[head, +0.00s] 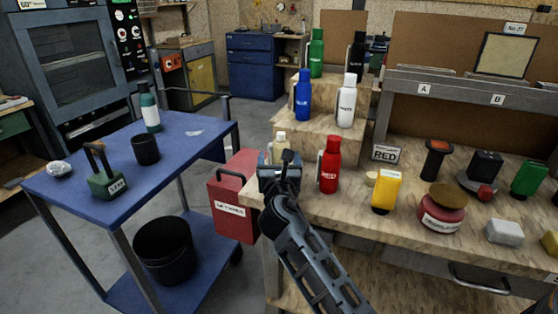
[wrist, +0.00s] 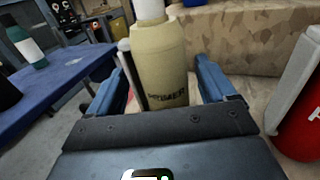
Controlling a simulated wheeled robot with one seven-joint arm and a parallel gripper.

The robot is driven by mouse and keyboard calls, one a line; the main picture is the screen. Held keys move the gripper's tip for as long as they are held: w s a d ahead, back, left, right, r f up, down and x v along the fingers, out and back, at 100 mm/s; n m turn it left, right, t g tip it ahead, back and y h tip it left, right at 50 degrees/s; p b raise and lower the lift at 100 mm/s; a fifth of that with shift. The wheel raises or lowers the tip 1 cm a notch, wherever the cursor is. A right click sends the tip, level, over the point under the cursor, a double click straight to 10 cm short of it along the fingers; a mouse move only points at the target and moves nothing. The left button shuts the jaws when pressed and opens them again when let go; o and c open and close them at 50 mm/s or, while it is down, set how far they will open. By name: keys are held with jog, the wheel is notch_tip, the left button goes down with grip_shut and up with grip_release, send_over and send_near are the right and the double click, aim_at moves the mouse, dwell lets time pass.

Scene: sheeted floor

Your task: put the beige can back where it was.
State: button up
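The beige can (head: 281,146) is a bottle-shaped can with a pale top. It is upright at the left end of the wooden bench (head: 355,210), left of the red bottle (head: 330,166). My gripper (head: 280,166) is in front of it and hides its lower part in the head view. In the wrist view the beige can (wrist: 160,65) is between my two fingers (wrist: 163,88), with a small gap showing on each side. The gripper is open. The foot of the can is hard to make out.
A wooden step riser (head: 308,122) behind carries blue (head: 303,97), white (head: 346,102), green (head: 317,54) and black bottles. A yellow bottle (head: 386,190) and a red-based jar (head: 443,208) stand to the right. A blue cart (head: 185,135) is to the left.

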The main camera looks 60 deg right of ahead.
jog(key=shift+o, duration=0.3)
jog(key=shift+r, duration=0.2)
jog(key=shift+s+a+f, duration=0.1)
jog(key=shift+s+a, duration=0.05)
jog(key=shift+a, duration=0.2)
jog(key=v, duration=1.1)
jog(key=shift+a+b, duration=0.2)
jog(key=shift+b, duration=0.15)
jog(key=s+a+f+m+t+y, duration=0.2)
jog(key=s+a+f+m+y, duration=0.3)
jog(key=a, duration=0.4)
jog(key=s+a+f+m+t+y, duration=0.2)
jog(key=s+a+f+m+y, duration=0.3)
jog(key=a, duration=0.4)
jog(key=s+a+r+m+t+y, duration=0.1)
jog(key=s+a+r+m+y, duration=0.1)
jog(key=s+m, duration=0.5)
jog(key=s+a+r+m+y, duration=0.3)
jog(key=s+a+r+m, duration=0.1)
jog(key=s+r+m, duration=0.2)
jog(key=s+m, duration=0.1)
jog(key=s, duration=0.1)
jog(key=shift+s+a+r+t+y, duration=0.3)
jog(key=shift+s+t, duration=0.05)
jog(key=shift+t, duration=0.05)
